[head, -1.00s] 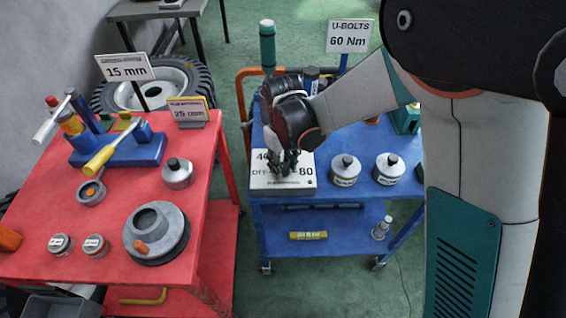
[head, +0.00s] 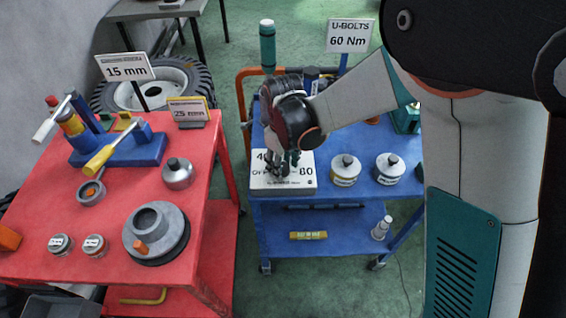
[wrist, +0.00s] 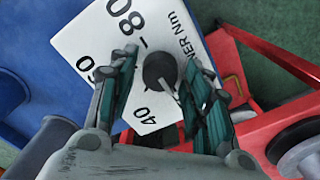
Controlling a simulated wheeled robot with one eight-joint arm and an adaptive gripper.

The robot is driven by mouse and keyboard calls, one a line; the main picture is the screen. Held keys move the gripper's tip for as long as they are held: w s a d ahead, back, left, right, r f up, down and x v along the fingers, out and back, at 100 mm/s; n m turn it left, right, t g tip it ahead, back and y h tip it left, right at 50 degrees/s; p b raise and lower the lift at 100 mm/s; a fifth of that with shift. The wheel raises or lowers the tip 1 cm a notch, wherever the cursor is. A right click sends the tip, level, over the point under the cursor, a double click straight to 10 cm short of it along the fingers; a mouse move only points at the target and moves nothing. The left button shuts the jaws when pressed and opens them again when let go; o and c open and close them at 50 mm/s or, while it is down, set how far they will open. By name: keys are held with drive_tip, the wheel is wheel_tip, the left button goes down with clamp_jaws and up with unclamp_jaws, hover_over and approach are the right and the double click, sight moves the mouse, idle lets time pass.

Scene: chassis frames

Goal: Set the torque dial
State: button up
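The torque dial is a white box (head: 300,183) with black numbers on the blue cart. In the wrist view its white face (wrist: 90,45) shows 80, 40 and part of another number beside a dark round knob (wrist: 160,68). My gripper (head: 284,164) is over the box, pointing down. In the wrist view my gripper's fingers (wrist: 160,62) are apart on either side of the knob, with a gap on the left; contact on the right is unclear. A sign (head: 348,36) behind reads U-BOLTS 60 Nm.
Two lidded metal tins (head: 345,170) (head: 390,168) stand right of the box. A teal bottle (head: 267,45) stands behind my gripper. The red cart (head: 110,215) at left holds tools, tins and signs. A gap of green floor separates the carts.

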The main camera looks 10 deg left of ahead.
sight(283, 166)
idle(0.3)
wheel_tip(283, 166, up, 12)
idle(0.5)
drive_tip(key=shift+w, duration=0.1)
